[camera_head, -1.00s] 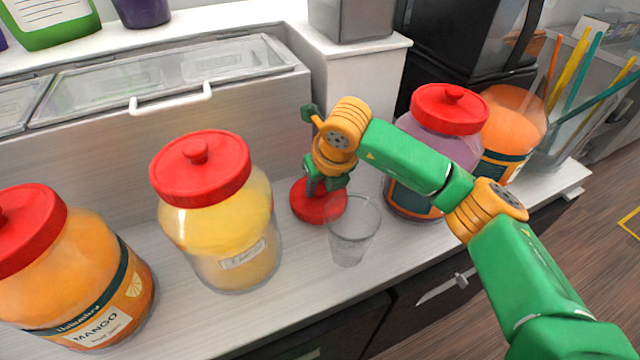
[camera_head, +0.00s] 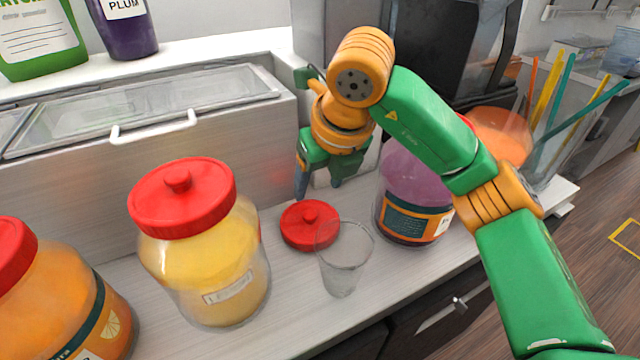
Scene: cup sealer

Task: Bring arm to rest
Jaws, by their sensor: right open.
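My right gripper (camera_head: 318,192) is open and empty, pointing down above the counter, just above and behind a loose red lid (camera_head: 309,224). My right arm comes in from the lower right. The red lid lies flat on the counter with its knob up. A clear empty cup (camera_head: 343,270) stands upright in front of it and slightly right. My left gripper is not in view.
A yellow jar (camera_head: 205,255) with a red lid stands left, and an orange mango jar (camera_head: 60,300) farther left. A purple jar (camera_head: 410,195) is behind my right arm. A straw holder (camera_head: 560,150) stands right. A lidded bin (camera_head: 150,105) lines the back.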

